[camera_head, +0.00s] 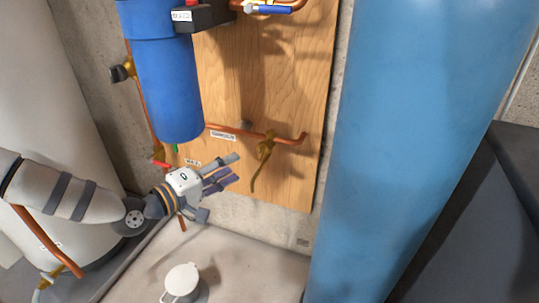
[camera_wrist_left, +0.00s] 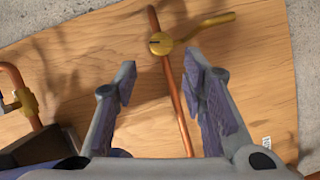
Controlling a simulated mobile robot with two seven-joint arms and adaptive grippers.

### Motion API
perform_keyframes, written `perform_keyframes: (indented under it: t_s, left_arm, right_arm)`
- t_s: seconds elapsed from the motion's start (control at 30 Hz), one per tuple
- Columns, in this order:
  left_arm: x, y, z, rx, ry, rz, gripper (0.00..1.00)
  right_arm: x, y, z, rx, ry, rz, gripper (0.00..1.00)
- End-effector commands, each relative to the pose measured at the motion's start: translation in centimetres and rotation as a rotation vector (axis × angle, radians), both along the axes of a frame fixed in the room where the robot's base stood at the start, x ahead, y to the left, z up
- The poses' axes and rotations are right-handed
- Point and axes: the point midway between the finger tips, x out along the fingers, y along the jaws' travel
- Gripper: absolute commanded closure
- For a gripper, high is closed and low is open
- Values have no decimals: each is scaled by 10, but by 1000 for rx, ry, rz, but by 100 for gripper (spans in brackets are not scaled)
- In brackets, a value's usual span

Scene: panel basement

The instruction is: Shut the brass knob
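The brass knob (camera_head: 265,150) is a valve on a thin copper pipe in front of the wooden panel. Its long brass handle hangs down and slightly left from the valve body in the head view. In the left wrist view the brass knob (camera_wrist_left: 160,44) is at the top middle, with its handle pointing right. My left gripper (camera_head: 230,172) is left of the knob and apart from it. In the left wrist view my left gripper (camera_wrist_left: 160,85) has its fingers spread, with only the copper pipe and panel showing beyond the gap. My right gripper is in neither view.
A blue filter housing (camera_head: 168,90) hangs above my left gripper. A large blue tank (camera_head: 405,130) stands right of the wooden panel (camera_head: 285,60). A white lidded container (camera_head: 182,281) is below. A red-handled valve (camera_head: 161,164) sits left of the gripper.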

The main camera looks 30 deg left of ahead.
Motion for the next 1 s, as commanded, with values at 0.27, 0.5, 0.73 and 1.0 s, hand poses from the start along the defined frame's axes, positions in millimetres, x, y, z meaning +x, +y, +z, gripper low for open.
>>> perform_keyframes:
  t_s: [0.27,0.5,0.73,1.0]
  left_arm:
    - [69,-12,-13,4,5,-5,62]
    - [97,-15,-13,2,3,-1,62]
    - [99,-15,-11,1,2,-2,62]
    - [98,-15,-12,1,2,-2,98]
  right_arm:
    - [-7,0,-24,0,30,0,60]
    - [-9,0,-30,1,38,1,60]
    - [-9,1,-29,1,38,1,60]
    - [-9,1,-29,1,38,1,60]
